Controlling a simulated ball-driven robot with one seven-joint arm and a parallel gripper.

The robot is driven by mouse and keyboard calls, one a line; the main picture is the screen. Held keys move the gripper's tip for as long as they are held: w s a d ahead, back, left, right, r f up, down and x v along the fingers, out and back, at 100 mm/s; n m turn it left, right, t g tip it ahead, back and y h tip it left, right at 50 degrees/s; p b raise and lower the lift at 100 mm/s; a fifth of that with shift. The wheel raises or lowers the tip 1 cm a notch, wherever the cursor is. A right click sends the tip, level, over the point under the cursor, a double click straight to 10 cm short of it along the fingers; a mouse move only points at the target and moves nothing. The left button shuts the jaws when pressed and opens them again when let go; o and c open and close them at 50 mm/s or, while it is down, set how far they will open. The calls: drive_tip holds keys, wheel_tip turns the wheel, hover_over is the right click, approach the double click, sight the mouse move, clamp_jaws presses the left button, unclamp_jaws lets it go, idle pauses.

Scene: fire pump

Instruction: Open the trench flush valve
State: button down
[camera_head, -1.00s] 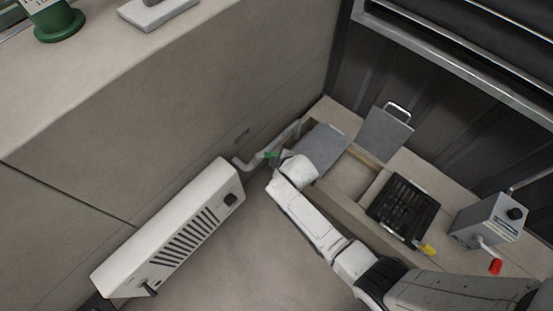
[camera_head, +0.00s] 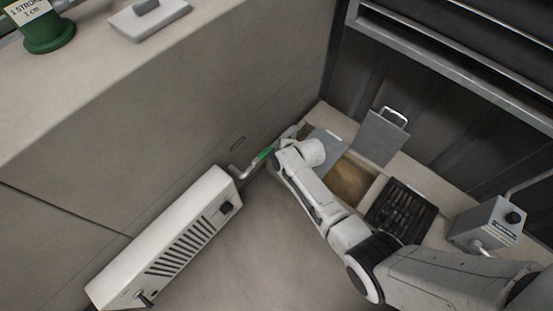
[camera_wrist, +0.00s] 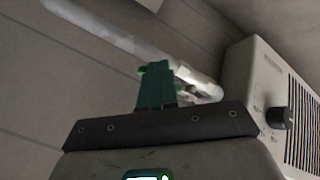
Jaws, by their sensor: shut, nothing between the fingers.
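The trench flush valve shows as a green handle (camera_head: 264,154) on a pale bent pipe (camera_head: 244,170), low at the wall left of the trench. The handle slants up to the right. My arm reaches down to it, and my gripper's end in the head view is partly hidden by my own wrist. In the wrist view my gripper (camera_wrist: 157,70) has its green fingers shut with nothing between them. The pale pipe (camera_wrist: 115,35) passes just beyond the fingertips. Contact with the handle cannot be told.
A white vented heater (camera_head: 165,240) stands left of the pipe. The trench (camera_head: 350,182) holds something brown, beside a dark grate (camera_head: 402,210). A grey plate with a handle (camera_head: 382,137) leans at the back. A grey box (camera_head: 485,222) stands right.

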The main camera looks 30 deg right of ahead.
drive_tip(key=shift+w+d+b, duration=0.2)
drive_tip(key=shift+w+b, duration=0.15)
drive_tip(key=shift+w, duration=0.2)
drive_tip(key=shift+w+r, duration=0.2)
drive_tip(key=shift+w, duration=0.1)
drive_tip(key=shift+s, duration=0.1)
